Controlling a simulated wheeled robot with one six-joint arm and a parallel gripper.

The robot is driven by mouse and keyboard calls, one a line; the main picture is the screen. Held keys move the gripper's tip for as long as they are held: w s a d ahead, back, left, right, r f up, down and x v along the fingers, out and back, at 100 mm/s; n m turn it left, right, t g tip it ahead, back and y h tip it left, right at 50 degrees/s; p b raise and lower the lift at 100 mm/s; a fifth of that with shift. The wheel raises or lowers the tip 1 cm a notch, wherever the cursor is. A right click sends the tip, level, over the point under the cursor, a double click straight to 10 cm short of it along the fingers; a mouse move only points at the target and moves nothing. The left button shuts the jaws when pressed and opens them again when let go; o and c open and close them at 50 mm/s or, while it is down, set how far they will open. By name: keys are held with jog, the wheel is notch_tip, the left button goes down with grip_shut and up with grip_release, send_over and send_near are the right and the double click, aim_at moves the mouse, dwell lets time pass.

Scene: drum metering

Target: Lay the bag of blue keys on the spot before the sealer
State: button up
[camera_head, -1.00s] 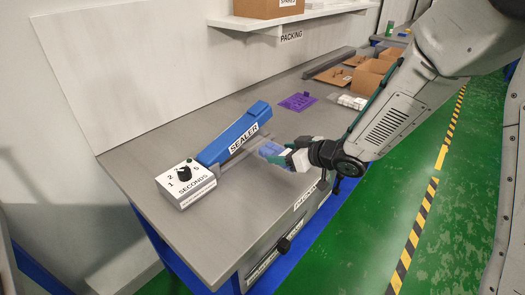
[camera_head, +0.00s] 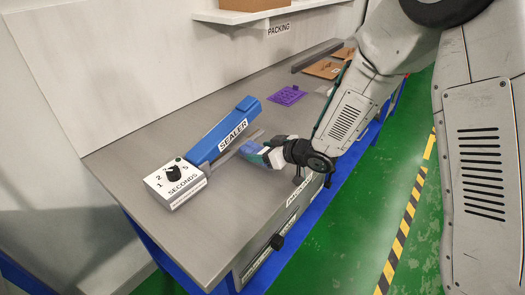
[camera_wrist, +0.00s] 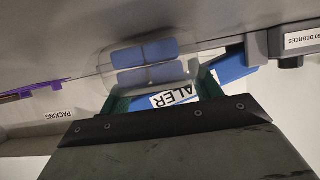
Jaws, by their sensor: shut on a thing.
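My gripper (camera_head: 268,152) is shut on the bag of blue keys (camera_head: 252,149), just in front of the blue sealer (camera_head: 225,133) on the grey bench. In the wrist view the clear bag (camera_wrist: 147,60) shows blue blocks inside, between my fingers, close to the bench top. The head view does not show whether the bag touches the bench. The sealer's jaw bar lies just left of and behind the bag. The spot before the sealer is not visible as a mark.
A white timer box (camera_head: 175,182) with a black dial stands at the sealer's left end. A purple perforated piece (camera_head: 287,95) and flat cardboard (camera_head: 325,68) lie farther back. The bench's front left (camera_head: 190,235) is clear. A drawer with a black knob is below its edge.

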jog(key=o, duration=1.1)
